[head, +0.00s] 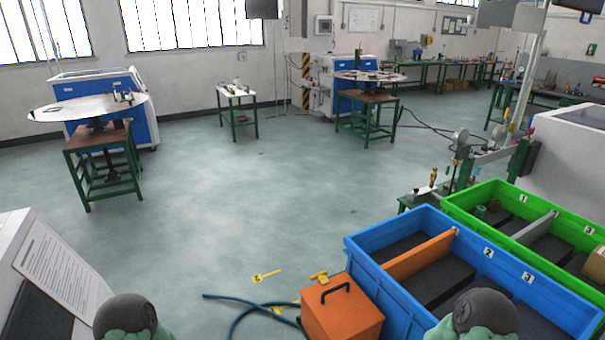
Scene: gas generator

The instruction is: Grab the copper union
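I cannot make out a copper union for certain in the head view. The green crate (470,207) at the right has a small teal piece (480,212) in its left compartment. A tan, rounded object (596,264) is at its right end, cut by the picture edge. The blue crate (375,270) in front of it has dark compartment floors, and no part shows on them. Parts of my two arms show at the bottom edge, but neither gripper is in view.
An orange box (342,312) with a black handle stands left of the blue crate. A blue hose (236,318) and yellow pieces (266,275) lie on the floor beside it. A white panel (55,265) is at lower left. The middle floor is clear; green-legged tables (103,165) stand further back.

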